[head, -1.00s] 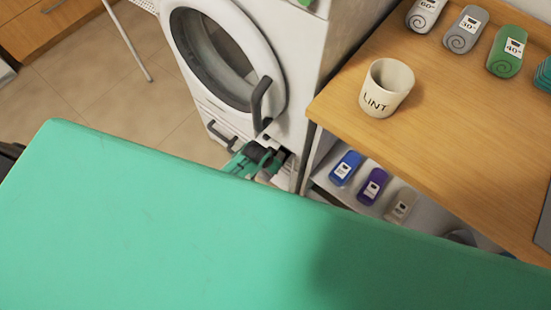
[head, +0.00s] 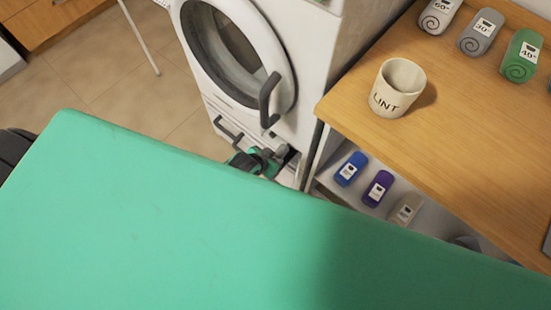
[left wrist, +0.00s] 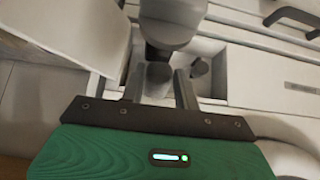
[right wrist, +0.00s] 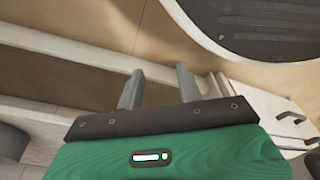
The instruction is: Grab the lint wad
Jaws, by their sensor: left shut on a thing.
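My left gripper (head: 262,160) is low at the front of the white washing machine (head: 305,75), by an open compartment near its base, partly hidden by the green board. In the left wrist view its fingers (left wrist: 160,85) are shut on a small dark grey lump, which looks like the lint wad (left wrist: 158,74). A larger grey rounded part (left wrist: 170,28) is just beyond it. My right gripper (right wrist: 156,82) shows only in its own wrist view, with fingers apart and nothing between them. The cup marked LINT (head: 393,98) stands upright on the wooden top.
A wide green board (head: 150,220) fills the foreground. The wooden top (head: 450,120) holds grey and green bottles at the back. Blue (head: 350,168), purple (head: 377,188) and beige (head: 406,208) bottles sit on a shelf below it. The tiled floor (head: 110,85) is clear at left.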

